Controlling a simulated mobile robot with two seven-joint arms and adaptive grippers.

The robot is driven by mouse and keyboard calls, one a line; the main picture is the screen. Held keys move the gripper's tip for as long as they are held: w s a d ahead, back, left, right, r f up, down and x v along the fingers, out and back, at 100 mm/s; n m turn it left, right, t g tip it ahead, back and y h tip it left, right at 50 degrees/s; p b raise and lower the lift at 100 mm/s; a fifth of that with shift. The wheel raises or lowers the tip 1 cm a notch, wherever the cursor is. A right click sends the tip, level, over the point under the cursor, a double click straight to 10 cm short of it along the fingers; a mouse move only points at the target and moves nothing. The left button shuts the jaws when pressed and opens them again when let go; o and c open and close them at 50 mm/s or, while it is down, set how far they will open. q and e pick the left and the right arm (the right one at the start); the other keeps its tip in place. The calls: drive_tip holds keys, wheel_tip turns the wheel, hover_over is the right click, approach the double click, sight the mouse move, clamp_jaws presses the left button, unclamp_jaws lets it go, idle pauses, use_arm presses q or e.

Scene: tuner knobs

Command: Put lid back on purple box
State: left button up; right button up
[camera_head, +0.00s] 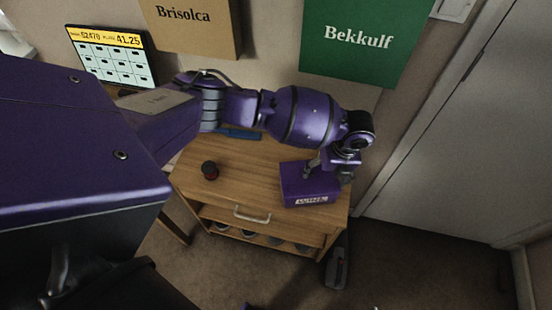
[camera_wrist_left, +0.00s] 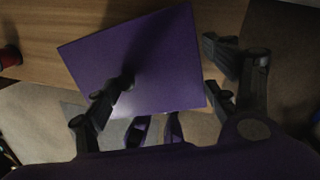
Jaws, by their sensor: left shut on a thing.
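The purple box (camera_head: 308,198) sits on the right part of the wooden cabinet top, with a pale label on its front. Its flat purple top, the lid (camera_head: 295,172), looks in place over the box, but I cannot tell whether it is fully seated. The lid also shows as a plain purple panel in the left wrist view (camera_wrist_left: 165,75). My left gripper (camera_head: 328,170) is at the right side of the lid, one finger over the panel and the other past its right edge. It is shut on the lid. My right gripper is not in view.
The wooden cabinet (camera_head: 245,185) has a drawer with a pale handle (camera_head: 252,215) and a shelf below. A small dark red-topped thing (camera_head: 210,170) stands on its left part. A blue flat thing (camera_head: 238,133) lies at the back. The middle top is clear. A door (camera_head: 455,150) is at right.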

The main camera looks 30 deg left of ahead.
use_arm(q)
drive_tip(key=o, duration=1.1)
drive_tip(key=shift+w, duration=0.1)
drive_tip(key=shift+r, duration=0.1)
drive_tip(key=r, duration=0.4)
drive_tip(key=d+r, duration=0.1)
drive_tip(key=r, duration=0.3)
drive_tip(key=d+r, duration=0.1)
drive_tip(key=r, duration=0.2)
drive_tip(key=shift+r, duration=0.4)
